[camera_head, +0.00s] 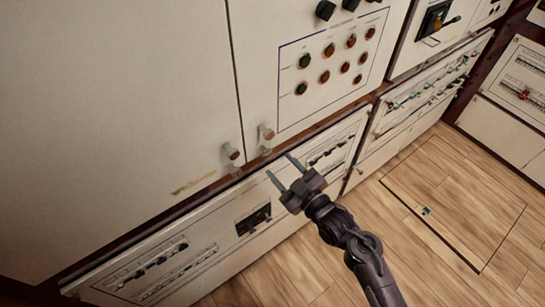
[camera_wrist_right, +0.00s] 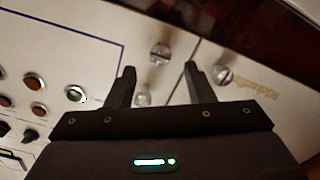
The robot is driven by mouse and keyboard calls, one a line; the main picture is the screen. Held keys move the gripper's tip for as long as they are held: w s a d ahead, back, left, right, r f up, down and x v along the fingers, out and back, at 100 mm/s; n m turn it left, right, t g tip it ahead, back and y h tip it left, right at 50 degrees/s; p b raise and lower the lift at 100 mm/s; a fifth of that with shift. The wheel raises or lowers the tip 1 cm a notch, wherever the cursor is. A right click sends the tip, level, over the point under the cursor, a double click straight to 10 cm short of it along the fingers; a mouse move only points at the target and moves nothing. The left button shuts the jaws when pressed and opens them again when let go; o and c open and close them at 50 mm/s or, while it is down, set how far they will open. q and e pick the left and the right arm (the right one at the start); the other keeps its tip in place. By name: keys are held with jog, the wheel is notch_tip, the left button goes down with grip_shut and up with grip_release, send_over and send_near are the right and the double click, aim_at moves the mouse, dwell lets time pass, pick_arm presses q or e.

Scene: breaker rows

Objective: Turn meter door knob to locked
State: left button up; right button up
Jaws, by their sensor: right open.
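Two round metal knobs sit at the lower edges of two neighbouring cabinet doors, either side of the seam: the left knob (camera_head: 231,152) on the plain door and the right knob (camera_head: 266,132) on the lamp door. I cannot tell which is the meter door knob. My right gripper (camera_head: 278,164) is open and empty, just below and right of them, apart from both. In the right wrist view, the lamp-door knob (camera_wrist_right: 160,52) appears between and beyond the fingertips (camera_wrist_right: 159,68). The plain-door knob (camera_wrist_right: 222,75) shows by the other finger, with a slanted slot. My left gripper is out of view.
The lamp door (camera_head: 257,60) carries several coloured lamps (camera_head: 329,50) and black switches (camera_head: 325,10). Below runs a lower panel (camera_head: 210,235) with breaker rows. More cabinets stand at the right. The wooden floor (camera_head: 440,180) is clear apart from a small item near the hatch outline.

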aim_at(269, 155)
jog(key=x, duration=0.4)
jog(key=shift+p, duration=0.4)
jog(key=shift+w+a, duration=0.25)
jog(key=shift+w, duration=0.05)
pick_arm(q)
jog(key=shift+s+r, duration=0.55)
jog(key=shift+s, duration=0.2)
pick_arm(e)
jog(key=c, duration=1)
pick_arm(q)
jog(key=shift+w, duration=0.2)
